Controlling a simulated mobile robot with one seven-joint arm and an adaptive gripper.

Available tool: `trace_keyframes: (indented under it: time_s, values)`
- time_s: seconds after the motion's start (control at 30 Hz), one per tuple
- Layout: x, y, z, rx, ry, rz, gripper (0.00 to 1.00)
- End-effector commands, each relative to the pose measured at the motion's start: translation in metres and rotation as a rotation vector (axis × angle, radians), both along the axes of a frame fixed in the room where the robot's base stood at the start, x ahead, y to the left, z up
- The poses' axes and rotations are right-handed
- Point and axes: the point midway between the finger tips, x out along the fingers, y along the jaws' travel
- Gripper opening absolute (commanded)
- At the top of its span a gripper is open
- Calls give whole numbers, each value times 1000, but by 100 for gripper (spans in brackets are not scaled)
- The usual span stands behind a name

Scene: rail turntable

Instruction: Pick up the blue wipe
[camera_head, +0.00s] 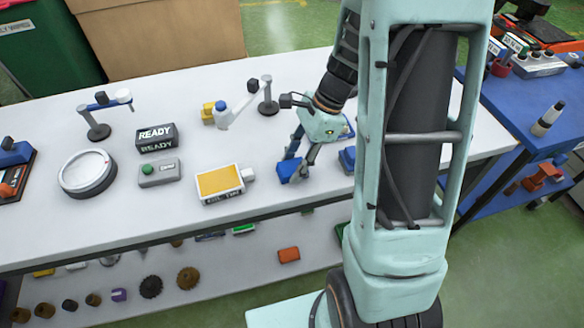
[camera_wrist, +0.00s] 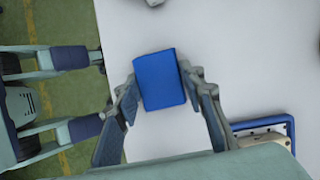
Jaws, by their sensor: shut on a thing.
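The blue wipe (camera_wrist: 160,80) is a small, flat-faced blue block between my gripper's two fingers in the wrist view. In the head view the blue wipe (camera_head: 288,171) shows at the fingertips, low over the white table. My gripper (camera_wrist: 158,88) is shut on it, with a finger at its left and right sides. In the head view my gripper (camera_head: 298,164) points down at the table. I cannot tell whether the wipe touches the table.
Another blue item (camera_head: 347,158) sits right of my gripper. A yellow-topped white box (camera_head: 220,183), a READY sign (camera_head: 155,135), a button box (camera_head: 159,173) and a round dish (camera_head: 87,173) stand left on the white table (camera_head: 120,221). A blue-tray item (camera_wrist: 288,128) lies lower right in the wrist view.

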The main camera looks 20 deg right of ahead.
Motion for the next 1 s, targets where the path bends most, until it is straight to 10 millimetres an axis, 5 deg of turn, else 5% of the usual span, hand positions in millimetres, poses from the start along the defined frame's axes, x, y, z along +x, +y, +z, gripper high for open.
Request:
trace_keyframes:
  time_s: [0.33, 0.63, 1.0]
  values:
    - [0, 0, 7, 0, 0, 0, 20]
    - [0, 0, 37, 0, -1, 1, 20]
    - [-52, -2, 103, 1, -1, -2, 20]
